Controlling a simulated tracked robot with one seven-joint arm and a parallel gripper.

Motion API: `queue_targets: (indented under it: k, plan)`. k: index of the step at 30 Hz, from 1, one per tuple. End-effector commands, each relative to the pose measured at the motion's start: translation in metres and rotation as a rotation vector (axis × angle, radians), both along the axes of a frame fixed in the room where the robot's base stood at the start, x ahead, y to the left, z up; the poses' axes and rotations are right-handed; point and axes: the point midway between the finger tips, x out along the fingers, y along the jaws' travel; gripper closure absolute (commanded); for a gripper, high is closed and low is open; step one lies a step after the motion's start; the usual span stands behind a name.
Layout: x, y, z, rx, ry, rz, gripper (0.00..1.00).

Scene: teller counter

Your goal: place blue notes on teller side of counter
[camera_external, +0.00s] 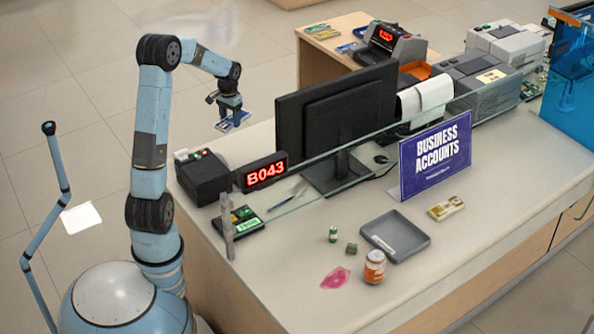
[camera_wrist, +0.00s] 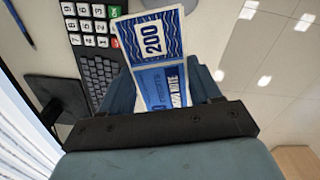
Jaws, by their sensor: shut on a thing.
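The notes are apart from the counter top.
A "B043" display (camera_external: 262,172), a black device (camera_external: 203,177) and a keypad (camera_external: 238,222) stand at the counter's left end. A keyboard (camera_wrist: 100,75) lies below in the wrist view. A grey tray (camera_external: 395,236), jar (camera_external: 374,267) and pink spill (camera_external: 335,278) are on the near side.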

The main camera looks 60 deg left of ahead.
Motion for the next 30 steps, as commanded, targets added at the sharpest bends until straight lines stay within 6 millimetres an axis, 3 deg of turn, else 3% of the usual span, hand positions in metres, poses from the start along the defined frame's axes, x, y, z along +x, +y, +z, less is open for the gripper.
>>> queue_targets:
  k: [6, 11, 27, 30]
  plan:
    - [-0.034, -0.023, -0.035, -0.001, 0.002, -0.095, 0.67]
    - [-0.040, -0.027, -0.045, 0.000, 0.000, -0.123, 0.67]
    - [0.041, 0.013, -0.087, -0.001, 0.000, -0.127, 0.67]
    - [0.051, 0.018, -0.103, -0.002, 0.000, -0.126, 0.67]
